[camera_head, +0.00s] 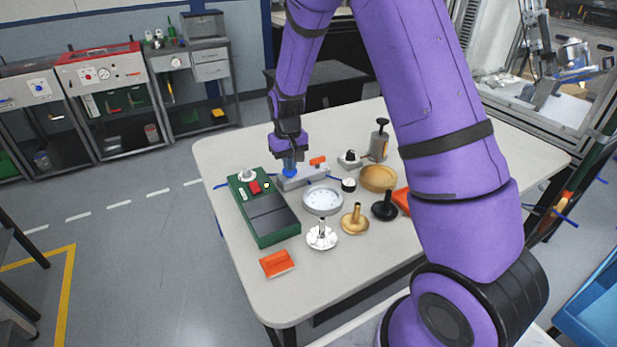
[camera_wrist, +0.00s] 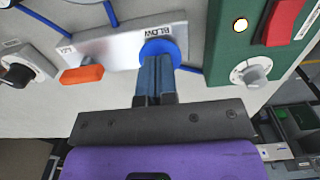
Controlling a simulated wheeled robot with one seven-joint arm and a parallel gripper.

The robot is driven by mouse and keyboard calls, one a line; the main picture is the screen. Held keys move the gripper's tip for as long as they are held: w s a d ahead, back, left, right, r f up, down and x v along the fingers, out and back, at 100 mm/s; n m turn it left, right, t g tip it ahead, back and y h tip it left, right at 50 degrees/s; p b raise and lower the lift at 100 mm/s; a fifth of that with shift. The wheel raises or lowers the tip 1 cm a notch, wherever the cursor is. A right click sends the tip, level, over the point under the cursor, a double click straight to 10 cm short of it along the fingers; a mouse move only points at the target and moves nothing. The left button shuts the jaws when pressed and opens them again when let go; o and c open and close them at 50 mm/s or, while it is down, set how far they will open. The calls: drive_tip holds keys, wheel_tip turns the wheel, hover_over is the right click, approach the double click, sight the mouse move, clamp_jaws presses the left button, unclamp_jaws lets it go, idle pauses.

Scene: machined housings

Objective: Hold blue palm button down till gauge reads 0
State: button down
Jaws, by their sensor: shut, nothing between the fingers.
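The blue palm button (camera_wrist: 160,50) sits on a grey metal block (camera_wrist: 110,48) beside a "BLOW" label. The button (camera_head: 292,170) and block (camera_head: 312,174) also show in the head view, partly behind my gripper. My gripper (camera_wrist: 155,65) is shut and empty, pointing down, with its blue-grey fingertips over the button and seeming to touch it. How far the button is pressed cannot be told. A small black round piece with a white face (camera_head: 348,184) stands right of the block. It may be the gauge, but no reading is legible.
A green control box (camera_head: 270,215) with a red switch (camera_head: 255,187) stands close left of the block. An orange lever (camera_wrist: 82,74) is on the block. A grey dish (camera_head: 323,201), wooden bowl (camera_head: 378,178) and several metal parts crowd the table's middle.

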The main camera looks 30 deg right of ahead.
drive_tip(key=shift+r, duration=3.05)
drive_tip(key=shift+s+r, duration=0.15)
drive_tip(key=shift+r, duration=0.25)
drive_tip(key=s+r+t, duration=0.3)
drive_tip(key=s+r, duration=1)
drive_tip(key=r, duration=0.4)
drive_tip(key=s+r+t, duration=0.1)
drive_tip(key=s+r, duration=0.2)
drive_tip(key=s, duration=0.7)
drive_tip(key=s+r+t, duration=0.1)
drive_tip(key=s+r, duration=0.2)
drive_tip(key=s, duration=0.7)
drive_tip(key=shift+d, duration=0.2)
